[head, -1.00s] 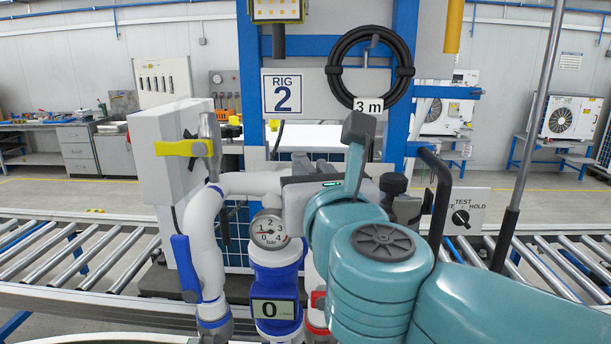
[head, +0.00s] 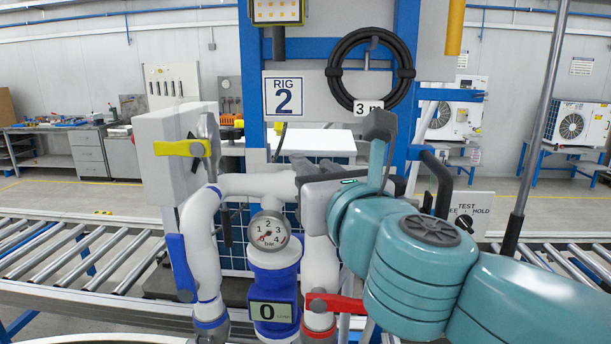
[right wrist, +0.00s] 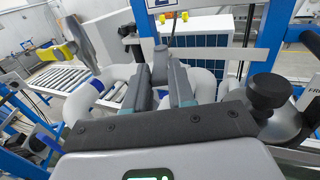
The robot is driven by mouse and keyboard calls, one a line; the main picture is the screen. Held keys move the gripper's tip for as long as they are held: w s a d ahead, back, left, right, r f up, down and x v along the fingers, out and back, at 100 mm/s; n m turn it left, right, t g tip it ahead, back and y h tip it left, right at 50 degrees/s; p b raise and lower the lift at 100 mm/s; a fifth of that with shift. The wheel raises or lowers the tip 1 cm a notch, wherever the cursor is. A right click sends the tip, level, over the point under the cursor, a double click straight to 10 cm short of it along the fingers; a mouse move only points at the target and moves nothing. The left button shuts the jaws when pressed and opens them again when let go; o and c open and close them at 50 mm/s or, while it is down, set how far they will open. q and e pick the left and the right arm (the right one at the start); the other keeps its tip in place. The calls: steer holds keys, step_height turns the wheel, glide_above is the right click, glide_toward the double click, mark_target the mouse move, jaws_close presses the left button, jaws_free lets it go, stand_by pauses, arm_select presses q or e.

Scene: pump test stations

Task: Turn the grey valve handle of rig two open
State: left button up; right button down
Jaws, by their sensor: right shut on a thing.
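My right gripper (head: 304,165) reaches in from the right to the white pipework of rig two, above the gauge. In the right wrist view its fingers (right wrist: 160,72) are shut on a dark grey piece (right wrist: 160,62), which looks like the grey valve handle. The handle is mostly hidden by the fingers, and its exact angle is hard to tell. In the head view my gripper body and teal arm hide it. The rig two sign (head: 290,96) hangs behind. My left gripper is not in view.
Other handles are nearby: yellow (head: 183,148) at upper left, blue (head: 181,266) at lower left, red (head: 337,303) below my arm. The pressure gauge (head: 269,231) stands above a display (head: 271,312) showing 0. A dark knob (right wrist: 268,92) is right of my fingers.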

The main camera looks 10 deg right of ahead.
stand_by(0.3)
steer(key=c, duration=1.1)
jaws_free()
steer(key=shift+o, duration=0.8)
steer(key=shift+w+f, duration=0.15)
steer(key=shift+w, duration=0.25)
steer(key=shift+s, duration=0.7)
steer(key=s+d+b, duration=0.1)
steer(key=s+b, duration=0.2)
steer(key=s, duration=1.2)
steer(key=shift+d, duration=0.2)
